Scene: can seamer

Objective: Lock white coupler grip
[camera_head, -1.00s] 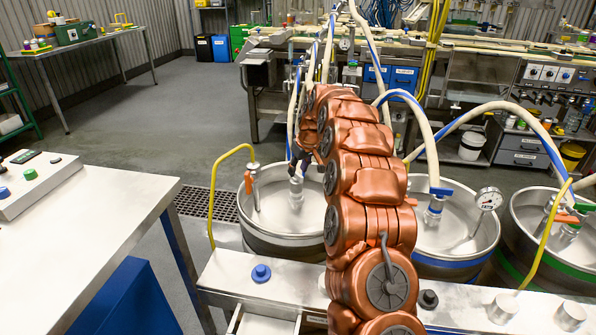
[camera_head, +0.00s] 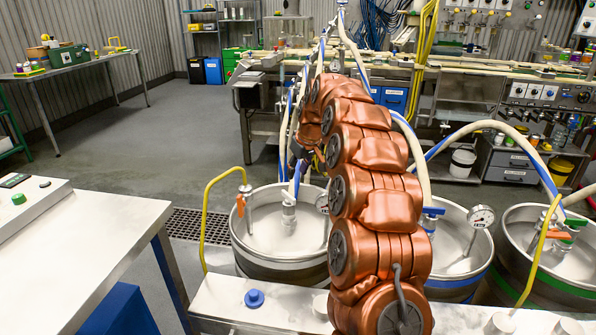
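The left keg (camera_head: 262,240) is a steel drum with a pale band and no blue or green trim. A pale metallic coupler (camera_head: 289,212) stands upright on its top, with a hose rising from it. I take this as the white coupler, but its grip is too small to read as locked or unlocked. My copper arm reaches forward over the bench. My gripper (camera_head: 304,160) is a dark shape just above the left keg, close to the hose. The arm hides most of it. I cannot tell whether its fingers are open or touch anything.
A blue-banded keg (camera_head: 448,266) stands right of my arm and a green-banded keg (camera_head: 555,250) farther right. A pressure gauge (camera_head: 482,216) and yellow tubes rise beside them. A metal table (camera_head: 90,245) is at left. The floor (camera_head: 165,130) behind it is clear.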

